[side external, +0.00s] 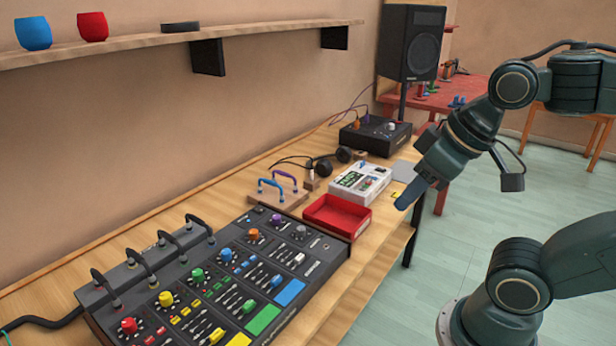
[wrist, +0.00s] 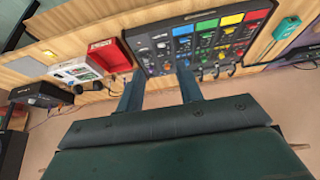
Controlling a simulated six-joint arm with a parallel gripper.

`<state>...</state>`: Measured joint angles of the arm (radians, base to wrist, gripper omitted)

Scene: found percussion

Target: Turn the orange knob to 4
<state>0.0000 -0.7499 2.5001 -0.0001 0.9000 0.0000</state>
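The orange knob (side external: 254,233) is on the upper part of a black mixer panel (side external: 150,263), between a blue knob (side external: 226,254) and a purple knob (side external: 276,219) in the side view. The mixer also shows in the wrist view (wrist: 148,44), where I cannot make out the orange knob clearly. The setting and scale marks are too small to read. My gripper (side external: 408,197) is above the table's right edge, well right of the mixer and apart from it. In the wrist view its two fingers (wrist: 158,82) are spread with nothing between them.
A red tray (side external: 337,217), a white box-shaped device (side external: 360,183), headphones (side external: 322,166) and a wooden block with purple and blue handles (side external: 278,198) lie beyond the mixer. Black cable loops (side external: 140,262) rise along its left edge. A shelf (side external: 120,45) hangs above.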

